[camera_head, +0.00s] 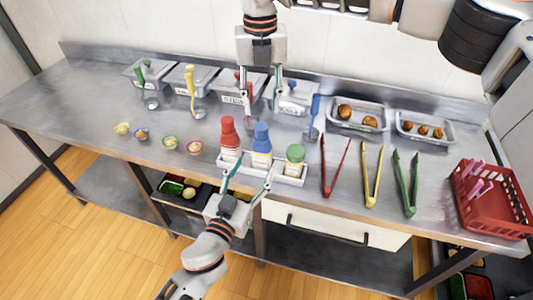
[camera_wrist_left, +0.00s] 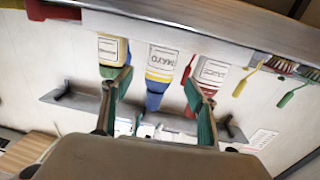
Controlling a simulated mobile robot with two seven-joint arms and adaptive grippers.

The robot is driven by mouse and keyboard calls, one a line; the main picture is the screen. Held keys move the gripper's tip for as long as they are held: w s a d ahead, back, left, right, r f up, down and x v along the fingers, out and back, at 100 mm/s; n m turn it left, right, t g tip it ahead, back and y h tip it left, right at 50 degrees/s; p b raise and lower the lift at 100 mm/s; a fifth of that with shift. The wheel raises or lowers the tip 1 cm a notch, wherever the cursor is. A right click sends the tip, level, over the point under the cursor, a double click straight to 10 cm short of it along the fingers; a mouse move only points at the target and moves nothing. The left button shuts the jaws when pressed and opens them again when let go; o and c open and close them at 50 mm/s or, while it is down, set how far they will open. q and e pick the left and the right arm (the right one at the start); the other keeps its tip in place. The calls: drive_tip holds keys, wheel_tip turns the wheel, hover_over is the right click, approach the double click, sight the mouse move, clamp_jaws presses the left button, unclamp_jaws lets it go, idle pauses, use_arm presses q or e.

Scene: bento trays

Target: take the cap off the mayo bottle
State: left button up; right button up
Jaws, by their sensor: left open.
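The mayo bottle (camera_head: 261,158) has a blue cap (camera_head: 261,136) and stands upright in a white caddy (camera_head: 288,179), between a red-capped bottle (camera_head: 229,140) and a green-capped bottle (camera_head: 295,160). My right gripper (camera_head: 262,105) points down behind the bottles, fingers apart and empty.
Lidded bins with ladles stand along the back, near my right gripper. Small bowls (camera_head: 169,143) sit left of the caddy. Red tongs (camera_head: 333,168), yellow tongs (camera_head: 372,177) and green tongs (camera_head: 406,184) lie right of it. A red basket (camera_head: 503,215) stands at the far right.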

sight(259, 158)
use_arm(q)
drive_tip(key=shift+x, duration=3.8)
use_arm(e)
drive_tip(key=shift+a, duration=0.1)
use_arm(q)
drive_tip(key=shift+a, duration=0.1)
clamp_jaws()
use_arm(e)
drive_tip(key=m, duration=0.4)
drive_tip(key=shift+s+m, duration=0.1)
drive_tip(key=shift+m, duration=0.2)
drive_tip(key=m, duration=0.3)
drive_tip(key=shift+m, duration=0.4)
drive_tip(key=m, duration=0.9)
drive_tip(key=shift+f+m, duration=0.3)
drive_tip(key=shift+f, duration=3.75)
